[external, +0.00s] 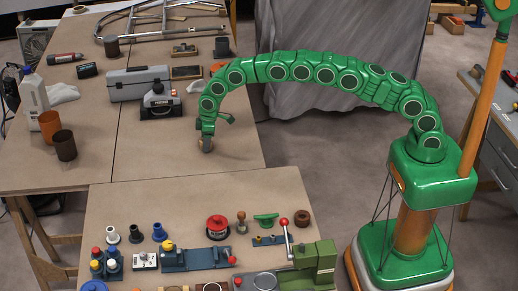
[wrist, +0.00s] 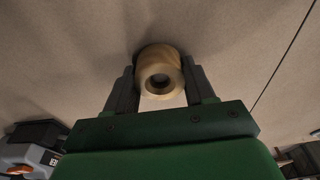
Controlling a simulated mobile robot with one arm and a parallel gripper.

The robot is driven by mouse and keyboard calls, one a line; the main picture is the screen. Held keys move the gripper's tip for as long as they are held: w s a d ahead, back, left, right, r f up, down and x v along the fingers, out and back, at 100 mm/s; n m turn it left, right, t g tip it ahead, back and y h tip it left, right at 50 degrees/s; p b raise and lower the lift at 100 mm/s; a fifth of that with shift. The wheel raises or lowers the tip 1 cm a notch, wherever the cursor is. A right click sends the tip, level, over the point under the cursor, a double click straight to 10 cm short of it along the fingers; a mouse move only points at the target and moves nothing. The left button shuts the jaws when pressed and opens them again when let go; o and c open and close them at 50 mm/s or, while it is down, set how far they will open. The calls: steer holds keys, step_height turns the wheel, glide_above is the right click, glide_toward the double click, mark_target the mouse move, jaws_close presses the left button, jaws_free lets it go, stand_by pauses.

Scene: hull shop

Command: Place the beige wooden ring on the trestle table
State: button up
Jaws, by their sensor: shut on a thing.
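The beige wooden ring (wrist: 160,60) is between the two dark fingers of my gripper (wrist: 161,76) in the wrist view, its hole facing the camera. My gripper is shut on it. In the external view my gripper (external: 206,143) points down over the right part of the long brown trestle table (external: 150,150); the ring is small and hard to make out there. The tabletop fills the background of the wrist view (wrist: 70,60). I cannot tell whether the ring touches it.
A grey toolbox (external: 138,84) and a dark-based device (external: 160,103) stand left of my gripper. A brown cup (external: 64,145) and a white bottle (external: 34,100) are further left. A nearer bench (external: 115,205) holds several tools. The tabletop around my gripper looks clear.

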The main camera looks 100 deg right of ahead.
steer(key=shift+f, duration=0.1)
steer(key=o, duration=1.1)
